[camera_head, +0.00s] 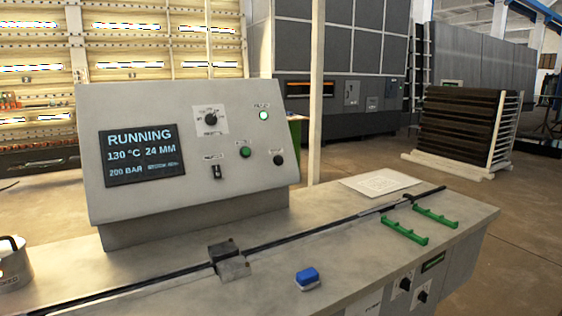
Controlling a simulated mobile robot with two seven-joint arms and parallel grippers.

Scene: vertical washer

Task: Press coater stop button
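A grey control console (190,214) stands on the bench with a sloped panel facing me. Its dark screen (142,154) reads RUNNING, 130 °C, 24 MM, 200 BAR. To the right of the screen are a black rotary knob (211,119), a small black switch (217,172), a green button (245,152), a black round button or knob (278,160) and a lit green lamp (263,115). The labels are too small to read, so I cannot tell which control is the coater stop button. Neither of my grippers shows in the head view.
On the bench (360,270) are a dark rail with a grey block (230,262), a blue block (307,278), green brackets (405,231), a paper sheet (380,183) and a metal mug (14,268). A thin pole (316,90) stands behind. A rack (465,125) stands at the right.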

